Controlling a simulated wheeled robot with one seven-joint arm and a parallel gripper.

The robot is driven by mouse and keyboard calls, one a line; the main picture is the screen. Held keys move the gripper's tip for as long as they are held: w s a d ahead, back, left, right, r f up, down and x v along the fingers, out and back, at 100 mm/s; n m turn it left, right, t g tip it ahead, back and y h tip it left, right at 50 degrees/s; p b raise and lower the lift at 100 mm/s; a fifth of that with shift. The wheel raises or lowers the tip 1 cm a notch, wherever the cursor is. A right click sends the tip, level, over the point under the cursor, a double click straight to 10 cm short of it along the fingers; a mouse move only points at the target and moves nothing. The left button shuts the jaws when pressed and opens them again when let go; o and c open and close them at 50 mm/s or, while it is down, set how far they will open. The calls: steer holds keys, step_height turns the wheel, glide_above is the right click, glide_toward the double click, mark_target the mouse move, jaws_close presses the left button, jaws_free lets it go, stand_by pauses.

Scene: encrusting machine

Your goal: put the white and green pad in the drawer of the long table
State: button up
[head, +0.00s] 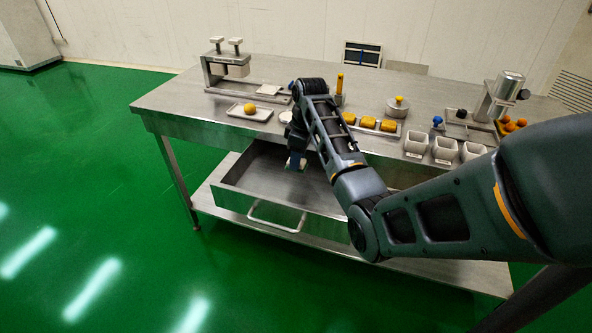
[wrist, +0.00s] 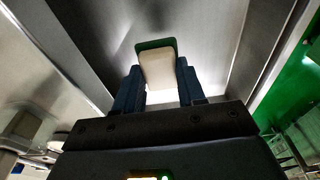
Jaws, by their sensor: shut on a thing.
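The white and green pad (wrist: 158,70) is between the fingers of my gripper (wrist: 160,85) in the wrist view, with its white face and green edge showing. My gripper is shut on it. In the head view my gripper (head: 296,160) points down into the open drawer (head: 235,188) of the long table (head: 180,98). Only a small light and green bit of the pad shows there, at the fingertips. I cannot tell whether the pad touches the drawer floor. The drawer is pulled out, and its bare metal floor shows around the gripper.
The drawer handle (head: 276,222) sticks out at the front. On the tabletop are a tray with a yellow ball (head: 249,108), yellow blocks (head: 368,122), white cups (head: 416,143) and a press stand (head: 226,65). A lower shelf (head: 205,200) lies under the drawer.

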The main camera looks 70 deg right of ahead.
mark_target(303, 162)
steer(key=shift+f, duration=3.4)
steer(key=shift+f, duration=0.1)
steer(key=o, duration=0.9)
steer(key=shift+o, duration=0.2)
steer(key=r, duration=0.4)
steer(key=s+r, duration=0.1)
steer(key=r, duration=0.7)
steer(key=shift+s, duration=0.35)
